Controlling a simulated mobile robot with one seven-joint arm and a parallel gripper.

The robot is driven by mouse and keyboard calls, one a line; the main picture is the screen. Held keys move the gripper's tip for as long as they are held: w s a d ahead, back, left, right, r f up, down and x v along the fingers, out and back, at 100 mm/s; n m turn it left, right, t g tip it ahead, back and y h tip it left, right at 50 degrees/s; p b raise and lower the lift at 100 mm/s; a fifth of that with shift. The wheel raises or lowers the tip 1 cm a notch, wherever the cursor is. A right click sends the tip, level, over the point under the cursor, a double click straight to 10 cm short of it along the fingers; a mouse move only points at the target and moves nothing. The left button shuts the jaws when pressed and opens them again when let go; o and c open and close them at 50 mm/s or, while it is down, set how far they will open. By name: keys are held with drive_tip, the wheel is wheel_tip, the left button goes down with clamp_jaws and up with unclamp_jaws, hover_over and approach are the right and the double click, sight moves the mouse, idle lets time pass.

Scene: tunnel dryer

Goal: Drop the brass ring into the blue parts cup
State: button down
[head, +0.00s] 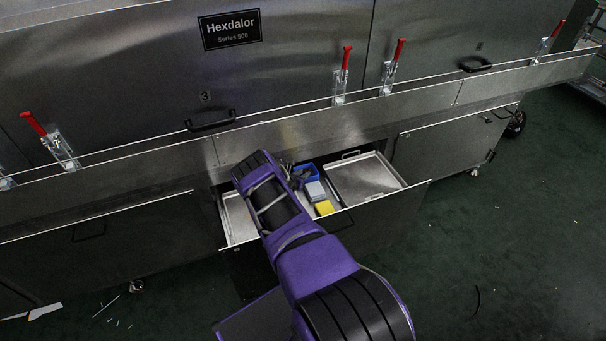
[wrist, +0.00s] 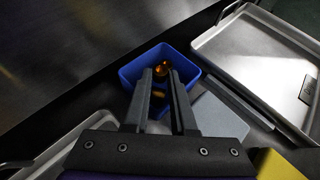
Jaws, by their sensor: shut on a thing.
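My gripper (wrist: 163,85) points down over the blue parts cup (wrist: 129,77) in the wrist view. It is shut on the brass ring (wrist: 163,68), which shows as a small shiny amber piece at the fingertips, within the cup's outline. I cannot tell how far the ring is above the cup's floor. A darker amber patch below it shows between the fingers. In the head view the blue cup (head: 311,170) sits in an open drawer, with my arm partly in front of it; the ring cannot be made out there.
A grey box (head: 315,190) and a yellow block (head: 324,207) stand close to the cup in the drawer. A metal tray (head: 365,178) lies to the right and another tray (head: 238,217) to the left. The steel dryer front (head: 290,130) rises behind the drawer.

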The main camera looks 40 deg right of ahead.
drive_tip(key=shift+s+f, duration=0.1)
drive_tip(key=shift+f, duration=0.2)
drive_tip(key=c, duration=1)
unclamp_jaws()
drive_tip(key=shift+s+f, duration=0.1)
drive_tip(key=shift+r, duration=0.2)
drive_tip(key=p+v, duration=0.1)
drive_tip(key=v, duration=0.3)
drive_tip(key=p+v, duration=0.2)
drive_tip(key=v, duration=0.2)
drive_tip(key=r+p+v, duration=0.1)
drive_tip(key=v, duration=0.3)
drive_tip(key=shift+w+a+r, duration=0.1)
drive_tip(key=shift+w+r, duration=0.05)
drive_tip(key=shift+w, duration=0.1)
